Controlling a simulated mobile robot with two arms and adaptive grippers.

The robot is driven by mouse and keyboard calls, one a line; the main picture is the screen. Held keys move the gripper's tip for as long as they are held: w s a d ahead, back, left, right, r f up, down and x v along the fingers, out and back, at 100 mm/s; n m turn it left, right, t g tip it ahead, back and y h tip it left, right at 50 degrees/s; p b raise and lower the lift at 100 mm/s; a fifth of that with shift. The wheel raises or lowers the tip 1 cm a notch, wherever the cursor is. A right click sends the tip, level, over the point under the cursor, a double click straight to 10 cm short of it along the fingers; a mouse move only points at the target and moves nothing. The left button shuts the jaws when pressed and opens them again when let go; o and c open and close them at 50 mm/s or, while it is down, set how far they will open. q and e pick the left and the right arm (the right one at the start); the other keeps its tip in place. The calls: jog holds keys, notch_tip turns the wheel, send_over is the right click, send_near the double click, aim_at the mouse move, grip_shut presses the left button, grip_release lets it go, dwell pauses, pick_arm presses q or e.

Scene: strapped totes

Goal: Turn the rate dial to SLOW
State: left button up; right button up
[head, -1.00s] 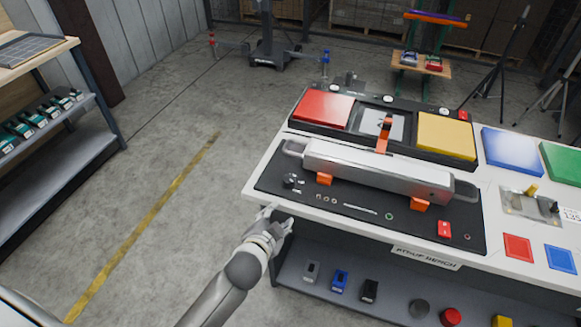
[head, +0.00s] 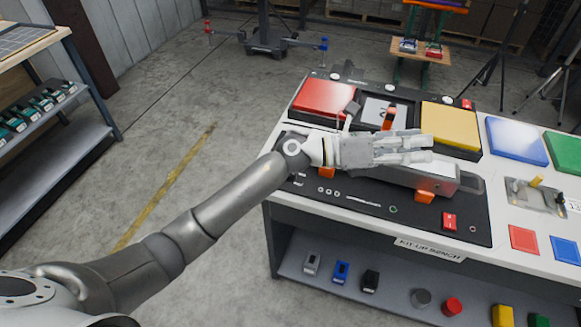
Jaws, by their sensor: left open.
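The black panel (head: 345,203) lies along the front of the bench and carries small controls. At its left end small pale marks and part of a dark control (head: 299,181) show just below my left wrist. I cannot tell its setting, and no SLOW label is readable. My left gripper (head: 428,149) reaches in from the left, open and empty, with its fingers pointing right. In the picture it lies across the long silver bar housing (head: 440,176) and hides much of it; its height above is unclear. My right gripper is not in view.
Orange brackets (head: 425,196) hold the silver housing. A red pad (head: 323,97) and a yellow pad (head: 450,125) sit behind it. A red switch (head: 449,220) is at the panel's right. Blue and green pads stand farther right. The floor left of the bench is clear.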

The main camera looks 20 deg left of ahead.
pick_arm(q)
jog(key=w+a+f+m+g+y, duration=0.2)
jog(key=a+f+m+g+y, duration=0.35)
jog(key=f+m+y, duration=0.45)
jog(key=w+a+y, duration=0.2)
jog(key=a+y, duration=0.2)
jog(key=a, duration=0.6)
jog(key=w+a+y, duration=0.2)
jog(key=a+y, duration=0.2)
jog(key=a, duration=0.6)
jog(key=shift+g, duration=0.35)
jog(key=f, duration=0.3)
jog(key=f+p, duration=0.1)
jog(key=f, duration=0.3)
jog(key=s+f+p, duration=0.1)
jog(key=f, duration=0.2)
jog(key=shift+s+d+f, duration=0.1)
jog(key=shift+d+f, duration=0.05)
jog(key=shift+f, duration=0.1)
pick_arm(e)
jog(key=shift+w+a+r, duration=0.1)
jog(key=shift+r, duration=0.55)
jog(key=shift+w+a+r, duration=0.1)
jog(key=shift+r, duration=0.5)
pick_arm(q)
jog(key=shift+c, duration=0.3)
jog(key=c, duration=0.7)
